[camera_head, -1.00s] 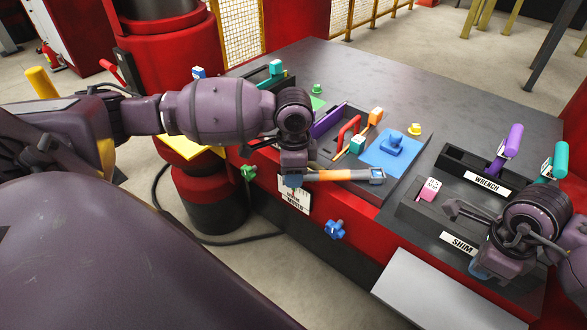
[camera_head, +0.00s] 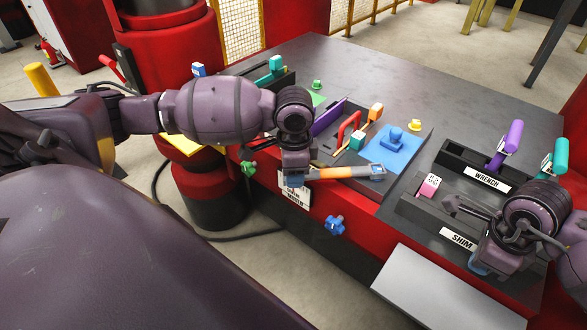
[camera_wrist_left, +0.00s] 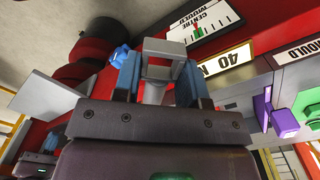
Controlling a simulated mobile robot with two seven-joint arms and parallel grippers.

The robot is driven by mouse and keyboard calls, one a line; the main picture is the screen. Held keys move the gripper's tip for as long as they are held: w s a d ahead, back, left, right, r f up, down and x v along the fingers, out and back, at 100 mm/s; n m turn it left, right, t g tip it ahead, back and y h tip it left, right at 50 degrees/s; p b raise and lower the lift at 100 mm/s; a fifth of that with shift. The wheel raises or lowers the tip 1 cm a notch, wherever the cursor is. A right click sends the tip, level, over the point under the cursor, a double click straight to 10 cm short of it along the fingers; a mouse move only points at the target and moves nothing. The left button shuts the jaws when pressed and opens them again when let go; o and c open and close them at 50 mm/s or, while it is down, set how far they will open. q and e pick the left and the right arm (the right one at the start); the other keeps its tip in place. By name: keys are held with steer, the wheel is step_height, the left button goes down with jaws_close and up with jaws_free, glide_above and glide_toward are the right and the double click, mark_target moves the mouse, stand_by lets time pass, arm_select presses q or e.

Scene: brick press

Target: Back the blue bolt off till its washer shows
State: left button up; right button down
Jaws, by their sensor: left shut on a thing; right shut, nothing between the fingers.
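My left gripper is shut on a tool (camera_head: 345,173) with an orange band and a grey end, held level in front of the bench edge. The tool is apart from the bolt in the head view. In the left wrist view a grey squared part (camera_wrist_left: 164,48) sits between the fingers. My right gripper (camera_head: 480,267) is shut and empty near the SHIM tray.
A green bolt (camera_head: 248,168) is on the front to the left. A white sign (camera_head: 296,192) hangs behind my left gripper. The WRENCH tray (camera_head: 455,160) and SHIM tray (camera_head: 415,212) are at right. A grey plate (camera_head: 430,292) juts out at front right.

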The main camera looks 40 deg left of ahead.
arm_select(q)
steer(key=shift+s+d+n, duration=1)
steer(key=shift+s+d, duration=0.05)
steer(key=shift+d, duration=0.2)
steer(key=shift+s+d+n, duration=0.55)
steer(key=shift+d+n, duration=0.05)
steer(key=shift+d, duration=0.3)
steer(key=shift+s+d+n, duration=0.5)
steer(key=shift+d+n, duration=0.1)
steer(key=shift+d, duration=0.25)
stand_by(0.9)
steer(key=shift+s+d+n, duration=0.25)
steer(key=shift+d+n, duration=0.2)
steer(key=shift+d, duration=0.2)
steer(key=shift+s+d+n, duration=0.2)
steer(key=shift+d+n, duration=0.2)
steer(key=shift+d, duration=0.3)
steer(key=shift+s+d+n, duration=0.25)
steer(key=shift+d+n, duration=0.2)
steer(key=shift+d, duration=0.2)
steer(key=shift+s+d+n, duration=0.2)
steer(key=shift+d+n, duration=1)
steer(key=shift+d, duration=0.85)
